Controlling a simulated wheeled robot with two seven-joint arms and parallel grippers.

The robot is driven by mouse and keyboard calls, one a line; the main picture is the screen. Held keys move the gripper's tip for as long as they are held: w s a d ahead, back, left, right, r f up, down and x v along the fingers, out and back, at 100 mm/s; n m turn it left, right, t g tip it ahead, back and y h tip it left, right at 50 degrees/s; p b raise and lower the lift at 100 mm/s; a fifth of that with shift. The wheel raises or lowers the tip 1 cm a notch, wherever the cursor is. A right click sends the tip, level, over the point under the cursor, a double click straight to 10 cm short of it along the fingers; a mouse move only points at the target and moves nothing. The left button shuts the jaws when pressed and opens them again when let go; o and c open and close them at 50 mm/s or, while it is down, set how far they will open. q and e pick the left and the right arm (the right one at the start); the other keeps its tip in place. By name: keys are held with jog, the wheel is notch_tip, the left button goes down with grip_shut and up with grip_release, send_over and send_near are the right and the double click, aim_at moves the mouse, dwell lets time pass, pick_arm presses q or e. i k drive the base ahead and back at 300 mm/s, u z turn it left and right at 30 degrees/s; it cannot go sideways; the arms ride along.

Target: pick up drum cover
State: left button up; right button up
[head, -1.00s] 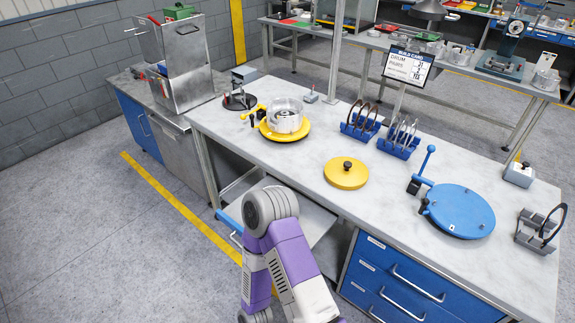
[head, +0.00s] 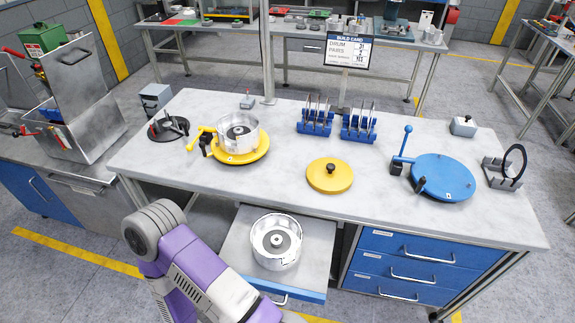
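The drum cover looks to be the flat yellow disc with a black knob (head: 343,179); it lies knob up on the grey worktop, with clear surface around it. A metal drum (head: 238,132) sits on a yellow round base (head: 249,155) with a yellow handle, to the left of the disc. Another metal drum (head: 276,241) stands on a pulled-out shelf (head: 318,234) below the worktop's front edge. One purple and grey arm of mine rises at the lower left. Neither gripper shows in the head view.
A blue round plate (head: 443,178) with an upright blue lever is to the right. Two blue racks (head: 314,123) (head: 358,127) holding rings stand behind the disc. A black ring stand (head: 506,170) is at the far right. The worktop's front middle is clear.

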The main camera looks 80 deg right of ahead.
aim_at(329, 176)
jog(key=i, duration=1.2)
jog(key=z, duration=2.15)
